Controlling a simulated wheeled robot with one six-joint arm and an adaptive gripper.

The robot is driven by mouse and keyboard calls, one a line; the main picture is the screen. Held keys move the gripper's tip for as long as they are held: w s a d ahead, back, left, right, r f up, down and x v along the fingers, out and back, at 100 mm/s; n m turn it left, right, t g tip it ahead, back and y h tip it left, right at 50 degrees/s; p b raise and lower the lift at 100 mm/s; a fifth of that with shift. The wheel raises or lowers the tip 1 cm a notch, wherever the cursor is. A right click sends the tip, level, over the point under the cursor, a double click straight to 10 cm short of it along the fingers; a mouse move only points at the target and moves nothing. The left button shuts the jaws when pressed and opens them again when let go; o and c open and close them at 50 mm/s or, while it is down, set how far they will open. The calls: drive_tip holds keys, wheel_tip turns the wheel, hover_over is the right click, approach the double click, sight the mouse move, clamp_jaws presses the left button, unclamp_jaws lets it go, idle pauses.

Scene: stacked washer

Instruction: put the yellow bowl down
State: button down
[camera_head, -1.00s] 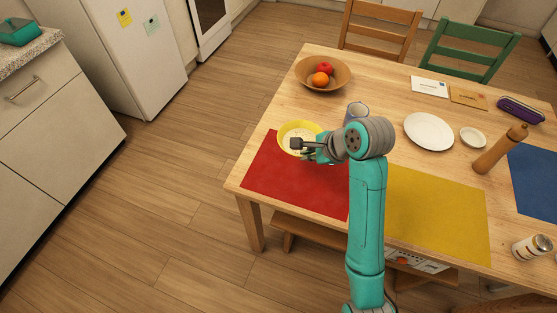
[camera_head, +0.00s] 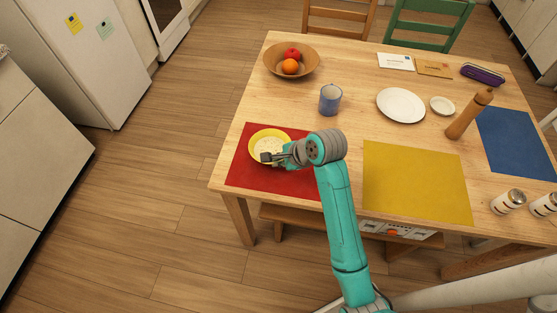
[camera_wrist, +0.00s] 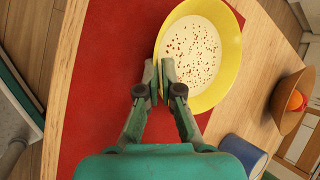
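The yellow bowl (camera_head: 254,136), with pale, brown-speckled contents, is over the back left part of the red placemat (camera_head: 290,182). It looks level; I cannot tell whether its base touches the mat. In the wrist view the bowl (camera_wrist: 229,75) is at upper middle, above the red placemat (camera_wrist: 95,85). My gripper (camera_head: 268,156) is at the bowl's near rim. In the wrist view my gripper (camera_wrist: 159,75) has its two fingertips close together, pinching the rim between them. The fingers hide that bit of rim.
A blue mug (camera_head: 330,100) stands behind my arm, and a wooden fruit bowl (camera_head: 291,70) is at the back left. A yellow placemat (camera_head: 417,185), a white plate (camera_head: 401,105) and a pepper mill (camera_head: 468,116) are to the right. The table's left edge is close to the red mat.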

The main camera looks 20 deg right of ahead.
drive_tip(key=shift+f, duration=0.15)
drive_tip(key=c, duration=1.8)
unclamp_jaws()
drive_tip(key=shift+f, duration=0.15)
drive_tip(key=o, duration=0.5)
drive_tip(key=v, duration=1.2)
drive_tip(key=shift+w+r, duration=0.1)
drive_tip(key=shift+r, duration=0.1)
